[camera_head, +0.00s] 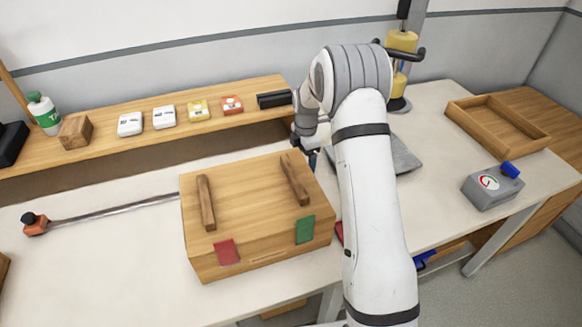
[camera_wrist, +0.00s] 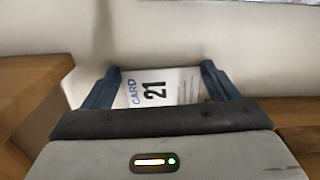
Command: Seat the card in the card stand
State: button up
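The white card (camera_wrist: 158,88), printed "CARD 21", shows in the wrist view between the two dark blue fingers of my gripper (camera_wrist: 162,74). Its side edges meet the fingers, so my gripper appears shut on it. In the head view my gripper (camera_head: 311,157) is behind the wooden box, beside the shelf's right end, mostly hidden by my arm, and the card is not visible there. A black slotted block (camera_head: 273,99), which looks like the card stand, sits at the right end of the shelf, just behind and left of my gripper.
The wooden box (camera_head: 258,240) with two bar handles stands close in front of my gripper. The shelf (camera_head: 100,127) also holds several small boxes, a wooden block and a bottle (camera_head: 43,113). A grey plate (camera_head: 403,155) lies right of my arm. A wooden tray (camera_head: 470,123) is farther right.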

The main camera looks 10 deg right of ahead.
jog(key=c, duration=0.5)
jog(key=shift+o, duration=0.2)
